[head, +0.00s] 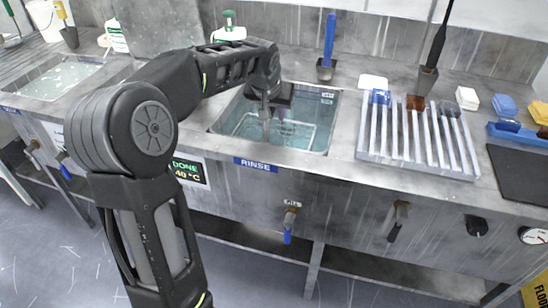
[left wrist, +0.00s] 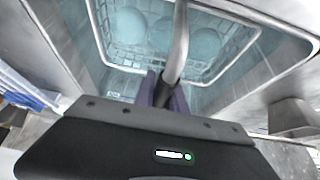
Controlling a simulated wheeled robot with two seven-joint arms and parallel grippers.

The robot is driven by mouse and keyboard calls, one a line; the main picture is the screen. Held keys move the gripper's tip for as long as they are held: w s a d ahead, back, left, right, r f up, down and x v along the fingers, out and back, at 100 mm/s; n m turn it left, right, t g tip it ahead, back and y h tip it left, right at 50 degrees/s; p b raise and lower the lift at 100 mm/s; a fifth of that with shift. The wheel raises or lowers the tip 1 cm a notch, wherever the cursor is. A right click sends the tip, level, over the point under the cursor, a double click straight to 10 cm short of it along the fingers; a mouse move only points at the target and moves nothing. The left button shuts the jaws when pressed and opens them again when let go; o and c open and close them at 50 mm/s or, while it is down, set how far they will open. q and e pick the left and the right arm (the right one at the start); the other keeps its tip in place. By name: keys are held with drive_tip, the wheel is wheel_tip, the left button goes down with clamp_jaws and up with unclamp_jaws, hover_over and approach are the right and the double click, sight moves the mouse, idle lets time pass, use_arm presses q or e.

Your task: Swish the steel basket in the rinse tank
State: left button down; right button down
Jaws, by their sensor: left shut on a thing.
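The rinse tank (head: 318,104) is a square basin of bluish water set in the steel counter, above a blue RINSE label. The steel basket (head: 290,132) is down in the water, and its wire mesh and rim (left wrist: 238,68) also show in the left wrist view. Several pale round things (left wrist: 166,36) lie in the basket. My left gripper (head: 267,112) is over the tank, shut on the basket's upright metal handle (left wrist: 180,45). The gripper and arm hide part of the tank's left side. My right gripper is not in view.
Another tank (head: 60,78) with cloudy water is at the left.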

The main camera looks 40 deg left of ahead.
use_arm(q)
drive_tip(key=shift+r+p, duration=4.3)
drive_tip(key=shift+r, duration=1.75)
